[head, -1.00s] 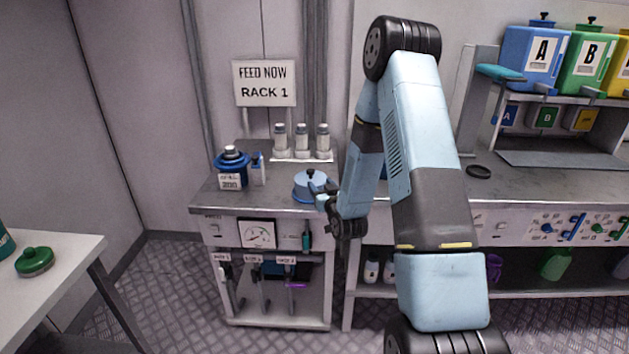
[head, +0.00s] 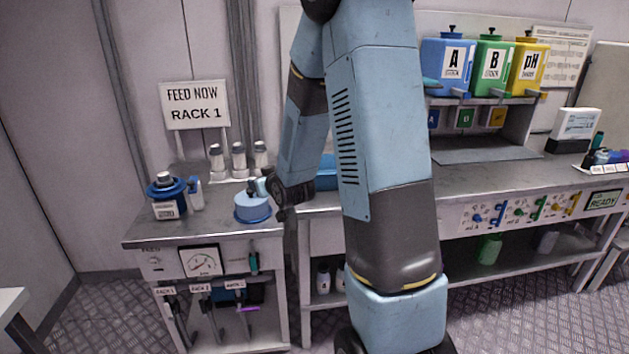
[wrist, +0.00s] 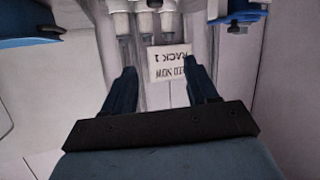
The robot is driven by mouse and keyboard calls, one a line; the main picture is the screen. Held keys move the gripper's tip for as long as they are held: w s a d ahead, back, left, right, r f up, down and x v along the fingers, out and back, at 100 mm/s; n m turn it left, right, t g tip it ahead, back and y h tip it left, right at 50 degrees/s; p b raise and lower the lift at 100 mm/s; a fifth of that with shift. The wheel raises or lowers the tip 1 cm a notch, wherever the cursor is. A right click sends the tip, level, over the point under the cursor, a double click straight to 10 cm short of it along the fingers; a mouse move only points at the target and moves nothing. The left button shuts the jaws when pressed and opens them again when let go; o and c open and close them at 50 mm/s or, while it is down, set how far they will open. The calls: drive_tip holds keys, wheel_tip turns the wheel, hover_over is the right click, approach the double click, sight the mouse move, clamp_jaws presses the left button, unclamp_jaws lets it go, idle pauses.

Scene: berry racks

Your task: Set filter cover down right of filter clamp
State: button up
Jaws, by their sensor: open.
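The filter cover appears to be the light blue round lid (head: 252,209), resting flat on the left cabinet's top near its front right corner. A blue edge at the upper left of the wrist view (wrist: 28,28) looks like part of it. Left of it stands a blue round filter housing (head: 166,190) with a small blue and white piece (head: 195,193) beside it, perhaps the filter clamp; I cannot tell for sure. My gripper (head: 262,187) is just above and beside the lid, partly hiding its top. In the wrist view my gripper (wrist: 163,80) is open, with nothing between its fingers.
The FEED NOW RACK 1 sign (head: 195,105) is at the wall. A gauge (head: 200,262) sits on the cabinet front. A longer bench (head: 400,183) with blue, green and yellow tanks stands to the right, partly behind my arm.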

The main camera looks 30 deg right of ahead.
drive_tip(key=s+r+g, duration=0.2)
drive_tip(key=s+r, duration=0.3)
drive_tip(key=s, duration=0.7)
drive_tip(key=s+a+r+m+g, duration=0.1)
drive_tip(key=s+r+g, duration=0.2)
drive_tip(key=s+r, duration=0.3)
drive_tip(key=s+r+m+g+h, duration=0.1)
drive_tip(key=s+r+g, duration=0.2)
drive_tip(key=s, duration=1.4)
wheel_tip(320, 180, up, 3)
drive_tip(key=shift+s+a+r, duration=0.1)
drive_tip(key=shift+s+a, duration=0.1)
drive_tip(key=shift+s, duration=0.1)
